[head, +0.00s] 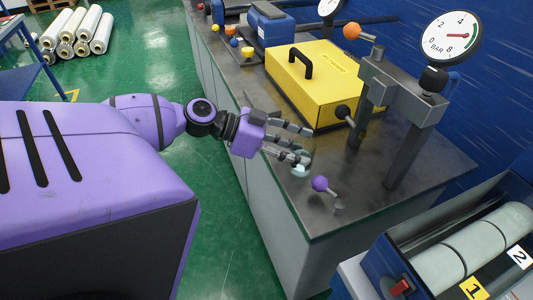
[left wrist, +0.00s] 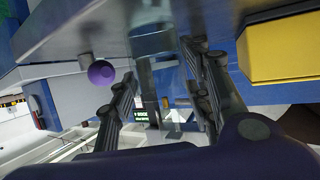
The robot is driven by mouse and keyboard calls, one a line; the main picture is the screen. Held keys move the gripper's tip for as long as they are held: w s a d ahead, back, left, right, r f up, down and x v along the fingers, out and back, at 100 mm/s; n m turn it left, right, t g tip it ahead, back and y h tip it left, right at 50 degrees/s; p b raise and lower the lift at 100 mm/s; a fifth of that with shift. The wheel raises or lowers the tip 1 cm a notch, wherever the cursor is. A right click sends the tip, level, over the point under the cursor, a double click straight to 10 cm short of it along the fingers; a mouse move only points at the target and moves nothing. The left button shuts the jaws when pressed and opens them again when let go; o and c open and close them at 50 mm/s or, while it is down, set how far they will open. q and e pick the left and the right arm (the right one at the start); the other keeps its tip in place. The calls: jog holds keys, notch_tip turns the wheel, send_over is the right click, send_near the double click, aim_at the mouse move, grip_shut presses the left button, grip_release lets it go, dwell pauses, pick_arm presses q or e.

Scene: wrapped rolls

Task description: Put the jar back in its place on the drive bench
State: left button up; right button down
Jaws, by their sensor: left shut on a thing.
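A small, pale, glassy jar (head: 301,169) shows at the near edge of the drive bench (head: 335,208), partly hidden by my left gripper's fingers. My left gripper (head: 307,147) reaches in over the bench from the left and is shut on the jar. In the left wrist view the see-through jar (left wrist: 160,68) shows between the two fingers, with its outline hard to make out. I cannot tell whether the jar touches the bench top. My right gripper is in neither view.
A purple knob on a lever (head: 320,184) stands close to the jar. A yellow housing (head: 318,85) with a black handle sits behind the gripper. A grey frame (head: 405,105) with a pressure gauge (head: 450,38) stands to the right.

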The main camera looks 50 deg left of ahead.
pick_arm(q)
jog(key=shift+f, duration=0.1)
jog(key=o, duration=1.3)
jog(key=shift+o, duration=0.2)
